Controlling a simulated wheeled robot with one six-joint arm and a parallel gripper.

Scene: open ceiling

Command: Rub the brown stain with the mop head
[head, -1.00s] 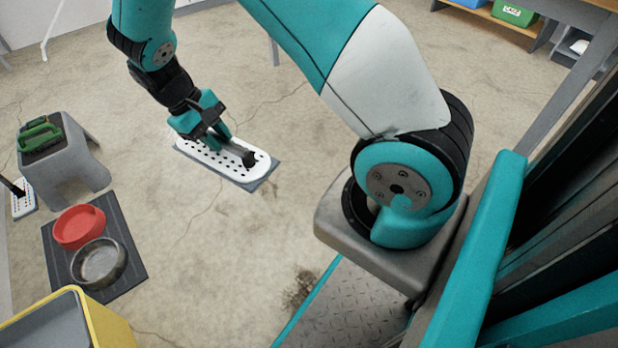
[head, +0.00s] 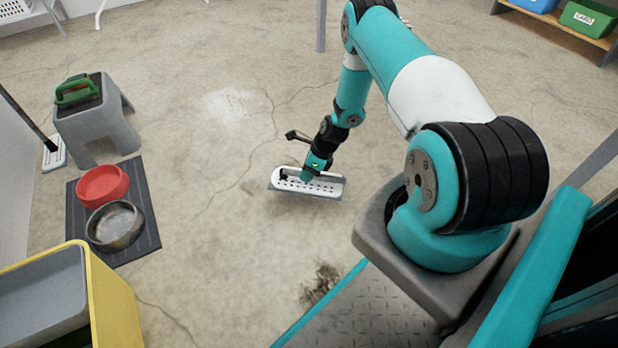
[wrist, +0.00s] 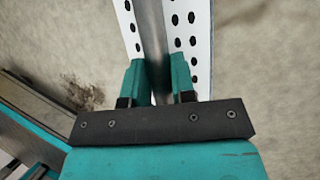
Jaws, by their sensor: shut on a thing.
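My gripper (head: 311,172) is shut on the mop head (head: 326,187), a long white plate with dark holes and a grey pad under it. The wrist view shows both fingers (wrist: 158,85) closed on the grey bar (wrist: 152,40) along the top of the white plate (wrist: 197,45). I cannot tell whether the pad touches the floor. The brown stain (head: 320,284), a dark rough patch, lies on the concrete below the mop head in the head view, apart from it and beside my base. It also shows in the wrist view (wrist: 82,95), left of the fingers.
A whitish patch (head: 228,106) marks the floor farther back. A grey stool (head: 97,125), a red bowl (head: 102,185) and a metal bowl (head: 114,226) on a dark mat (head: 142,200), and a yellow bin (head: 112,300) stand left. Floor between mop head and stain is clear.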

